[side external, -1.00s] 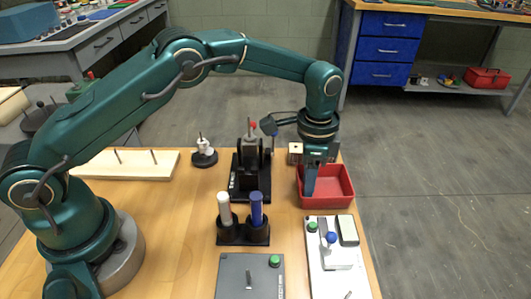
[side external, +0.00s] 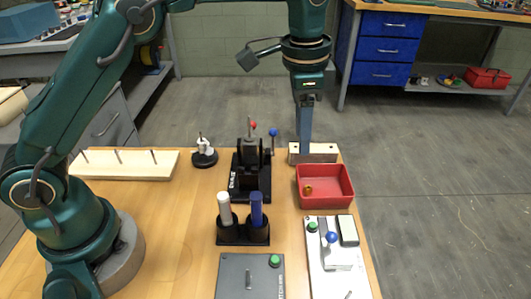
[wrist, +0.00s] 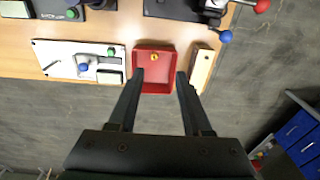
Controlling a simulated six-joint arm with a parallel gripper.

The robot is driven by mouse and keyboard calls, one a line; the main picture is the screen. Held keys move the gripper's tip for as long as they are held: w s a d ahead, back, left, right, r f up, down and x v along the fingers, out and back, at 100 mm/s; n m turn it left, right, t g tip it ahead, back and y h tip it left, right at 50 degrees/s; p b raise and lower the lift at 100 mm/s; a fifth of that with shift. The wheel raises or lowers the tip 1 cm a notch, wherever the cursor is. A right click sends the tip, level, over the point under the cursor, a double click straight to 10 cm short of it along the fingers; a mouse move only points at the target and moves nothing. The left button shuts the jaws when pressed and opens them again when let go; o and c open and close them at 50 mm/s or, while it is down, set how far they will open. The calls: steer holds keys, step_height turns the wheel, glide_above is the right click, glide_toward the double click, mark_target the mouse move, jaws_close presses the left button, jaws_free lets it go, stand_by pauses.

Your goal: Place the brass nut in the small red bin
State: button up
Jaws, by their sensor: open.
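The small red bin (side external: 325,195) stands at the right edge of the wooden table, and it also shows in the wrist view (wrist: 154,86). The brass nut (side external: 308,190) lies inside it on the floor, towards the left side in the side view; in the wrist view the nut (wrist: 153,56) is near the bin's top wall. My gripper (side external: 305,150) is raised above and behind the bin in the side view. In the wrist view its two fingers (wrist: 160,76) are spread wide with nothing between them.
A pale wooden block (side external: 325,153) stands just behind the bin. A white panel with a blue knob (side external: 331,238) is in front of it. A black lever fixture (side external: 250,175) and a holder with white and blue cylinders (side external: 243,232) stand to the left.

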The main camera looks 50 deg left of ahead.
steer(key=s+a+r+n+t, duration=0.2)
steer(key=s+a+r+n, duration=0.2)
steer(key=s+a+r, duration=0.4)
steer(key=s+f+n+t, duration=0.2)
steer(key=s+f+n, duration=0.2)
steer(key=s, duration=0.7)
steer(key=shift+s+a+f+n+t, duration=0.25)
steer(key=shift+a+f+n+t, duration=0.15)
steer(key=shift+a+f, duration=0.05)
